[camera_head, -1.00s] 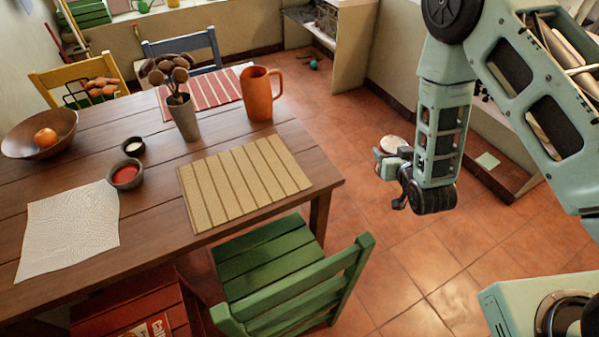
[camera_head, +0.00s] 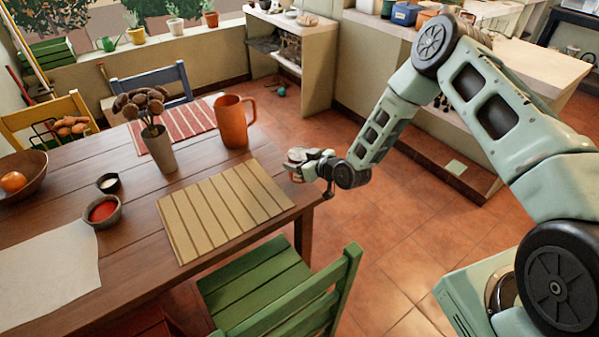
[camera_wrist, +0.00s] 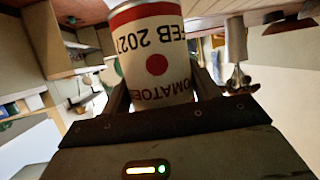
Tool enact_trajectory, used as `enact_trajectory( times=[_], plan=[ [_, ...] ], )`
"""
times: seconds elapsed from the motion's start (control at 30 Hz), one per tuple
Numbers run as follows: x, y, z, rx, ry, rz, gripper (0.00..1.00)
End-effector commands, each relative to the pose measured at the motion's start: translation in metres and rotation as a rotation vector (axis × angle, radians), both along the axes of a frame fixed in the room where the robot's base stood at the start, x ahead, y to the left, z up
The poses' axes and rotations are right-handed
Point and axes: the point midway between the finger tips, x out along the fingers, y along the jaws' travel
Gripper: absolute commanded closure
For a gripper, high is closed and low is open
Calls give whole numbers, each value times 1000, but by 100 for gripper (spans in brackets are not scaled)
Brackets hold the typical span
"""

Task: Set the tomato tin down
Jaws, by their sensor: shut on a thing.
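The tomato tin (camera_wrist: 153,55) is in the wrist view, a can with a cream label, red bands, a red dot and printing that appears upside down. My gripper (camera_head: 306,163) is shut on it; the tin (camera_head: 296,157) shows small in the head view, partly hidden by the gripper. The gripper holds it at the right edge of the wooden table (camera_head: 130,270), beside the striped tan placemat (camera_head: 224,210). I cannot tell how high above the tabletop it is.
An orange mug (camera_head: 233,122), a grey vase (camera_head: 159,150) and a small bowl of red sauce (camera_head: 103,211) stand on the table. A green chair (camera_head: 285,290) is at the near side. The tan placemat is bare.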

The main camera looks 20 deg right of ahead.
Motion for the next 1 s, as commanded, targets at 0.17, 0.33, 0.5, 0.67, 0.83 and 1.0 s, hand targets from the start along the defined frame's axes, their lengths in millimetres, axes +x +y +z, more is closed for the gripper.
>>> enact_trajectory(
  times=[0.17, 0.33, 0.5, 0.67, 0.83, 1.0],
  plan=[
    [0, 1, -12, 2, 0, 1, 75],
    [0, 1, -34, 2, 0, -1, 75],
    [0, 1, -47, 1, -2, 1, 75],
    [0, 0, -49, 0, 1, 1, 75],
    [-1, 0, -50, -1, 4, 1, 17],
    [-1, 0, -49, -1, 2, 0, 17]
  ],
)
